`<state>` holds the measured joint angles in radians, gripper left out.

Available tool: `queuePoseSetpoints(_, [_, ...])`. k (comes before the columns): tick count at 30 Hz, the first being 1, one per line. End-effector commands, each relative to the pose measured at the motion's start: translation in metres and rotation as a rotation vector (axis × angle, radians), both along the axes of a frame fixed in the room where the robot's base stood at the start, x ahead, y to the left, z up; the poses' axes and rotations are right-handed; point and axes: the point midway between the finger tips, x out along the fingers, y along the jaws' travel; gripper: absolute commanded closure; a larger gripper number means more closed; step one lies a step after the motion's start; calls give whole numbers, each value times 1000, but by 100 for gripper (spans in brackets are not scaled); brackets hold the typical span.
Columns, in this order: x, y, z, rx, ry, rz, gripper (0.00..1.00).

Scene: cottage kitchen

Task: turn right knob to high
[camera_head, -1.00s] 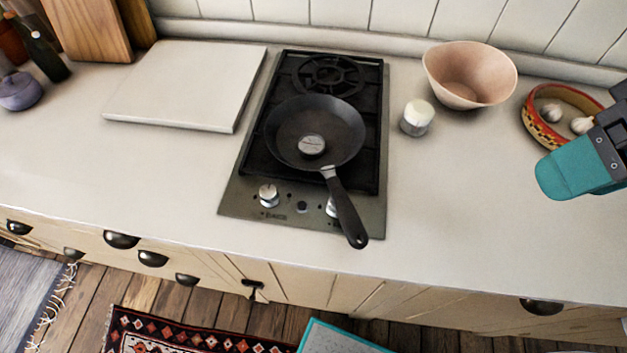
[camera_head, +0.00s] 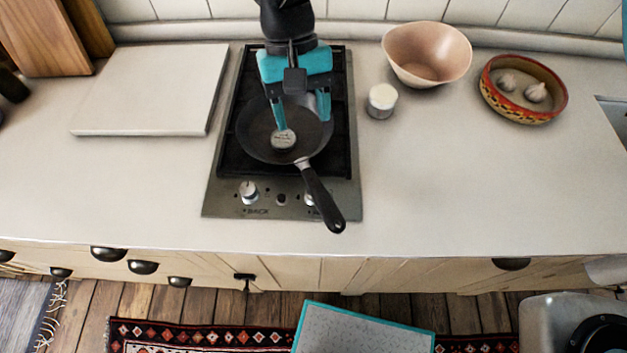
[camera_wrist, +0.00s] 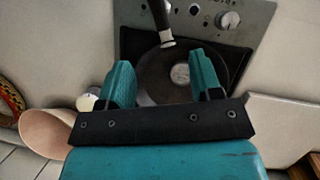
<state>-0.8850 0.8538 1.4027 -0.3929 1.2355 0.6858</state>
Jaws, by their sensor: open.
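The left knob (camera_head: 249,192) is in clear view and also shows in the wrist view (camera_wrist: 228,20). A black frying pan (camera_head: 258,149) sits on the hob with a round silver-grey disc (camera_head: 283,139) in it; its handle points to the front right. My gripper (camera_head: 301,118) is open above the pan, its teal fingers apart with nothing between them. The wrist view also shows the gripper (camera_wrist: 161,80) over the pan (camera_wrist: 150,85).
A white slab (camera_head: 150,90) lies left of the hob. A small white-topped jar (camera_head: 382,100), a pink bowl (camera_head: 428,55) and a patterned dish (camera_head: 524,88) with garlic stand to the right. The counter front right of the hob is clear.

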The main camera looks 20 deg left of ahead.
Motion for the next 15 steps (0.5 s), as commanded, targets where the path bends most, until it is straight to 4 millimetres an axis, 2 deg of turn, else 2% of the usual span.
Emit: queuePoseSetpoints(15, [-38, -25, -104, -4, 2, 1, 41])
